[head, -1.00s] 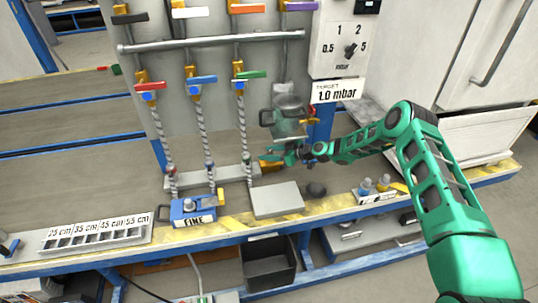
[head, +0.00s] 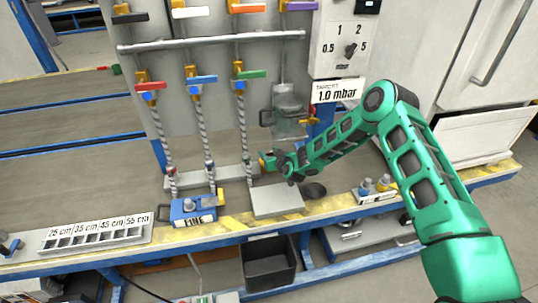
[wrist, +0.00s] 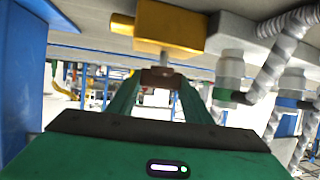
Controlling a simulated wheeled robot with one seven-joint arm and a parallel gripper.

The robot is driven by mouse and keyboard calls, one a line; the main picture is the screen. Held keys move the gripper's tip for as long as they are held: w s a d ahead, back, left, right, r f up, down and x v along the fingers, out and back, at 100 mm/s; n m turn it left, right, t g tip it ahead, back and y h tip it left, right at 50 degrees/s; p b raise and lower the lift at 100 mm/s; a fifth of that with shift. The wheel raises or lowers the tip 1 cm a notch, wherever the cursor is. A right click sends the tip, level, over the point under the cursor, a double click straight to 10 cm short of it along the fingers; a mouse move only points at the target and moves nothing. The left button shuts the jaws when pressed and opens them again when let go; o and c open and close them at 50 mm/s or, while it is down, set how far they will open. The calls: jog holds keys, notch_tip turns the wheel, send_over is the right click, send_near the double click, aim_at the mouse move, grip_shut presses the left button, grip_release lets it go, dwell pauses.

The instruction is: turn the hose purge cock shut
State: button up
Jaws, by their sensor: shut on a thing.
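In the wrist view, a cock with a yellow body (wrist: 170,27) sits at the end of a grey block (wrist: 232,32). My gripper is shut on this handle. In the head view my gripper (head: 268,160) is at the right end of the hose block (head: 225,176), and my fingers and wrist mostly hide the cock there. The handle's exact turn angle is hard to tell.
Grey hoses (head: 203,125) run down to the block just left of my gripper. A blue FINE box (head: 194,211) and a grey plate (head: 277,201) lie in front. A glass vessel (head: 290,121) hangs behind. A blue post (wrist: 22,70) stands close in the wrist view.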

jog(key=shift+w+r+m+t+h, duration=0.15)
jog(key=shift+m+t+h, duration=0.25)
jog(key=shift+m+h, duration=0.7)
jog(key=shift+h, duration=0.1)
jog(key=o, duration=1.1)
jog(key=shift+c, duration=0.2)
jog(key=shift+s, duration=0.4)
jog(key=v, duration=1)
jog(key=shift+w+d+r, duration=0.1)
jog(key=shift+d, duration=0.05)
